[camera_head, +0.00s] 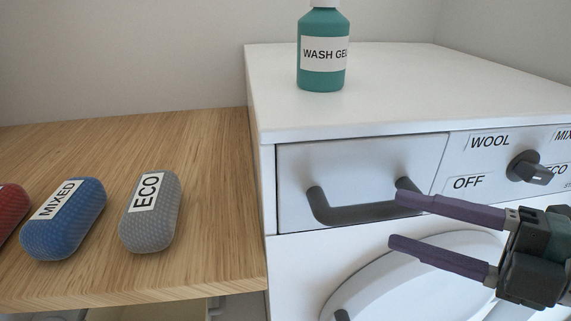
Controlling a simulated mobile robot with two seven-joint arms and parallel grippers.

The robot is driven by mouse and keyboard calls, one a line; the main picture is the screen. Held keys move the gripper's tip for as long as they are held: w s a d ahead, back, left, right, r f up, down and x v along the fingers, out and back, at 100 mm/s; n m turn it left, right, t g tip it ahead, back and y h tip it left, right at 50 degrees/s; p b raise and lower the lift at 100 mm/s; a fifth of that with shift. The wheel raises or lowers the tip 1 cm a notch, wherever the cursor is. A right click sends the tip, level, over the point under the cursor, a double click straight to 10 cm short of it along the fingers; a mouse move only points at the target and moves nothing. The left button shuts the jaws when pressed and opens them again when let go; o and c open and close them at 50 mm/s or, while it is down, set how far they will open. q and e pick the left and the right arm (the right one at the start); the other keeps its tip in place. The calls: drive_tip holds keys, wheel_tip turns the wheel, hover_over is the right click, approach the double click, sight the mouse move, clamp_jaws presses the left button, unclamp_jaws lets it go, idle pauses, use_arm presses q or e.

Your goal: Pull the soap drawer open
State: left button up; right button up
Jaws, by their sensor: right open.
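The soap drawer (300,170) is a pale panel at the upper left of the white washing machine's front. It sits flush with the front and looks closed. Its dark grey bar handle (350,213) stands out from the panel. My right gripper (397,221) comes in from the right with its two purple fingers spread apart and pointing left. The upper fingertip overlaps the right end of the handle in the picture; I cannot tell whether it touches. The lower finger is below the handle, in front of the door. Nothing is between the fingers. My left gripper is out of view.
A dark knob (529,168) with WOOL, OFF and other labels is right of the drawer. The round door (365,283) is below. A green WASH GEL bottle (322,75) stands on top. Left, a wooden counter (215,270) holds ECO (150,225), MIXED (62,230) and red (10,208) bundles.

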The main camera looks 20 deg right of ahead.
sight(384, 216)
drive_tip(key=x, duration=0.5)
drive_tip(key=shift+w, duration=0.15)
clamp_jaws()
idle(1.3)
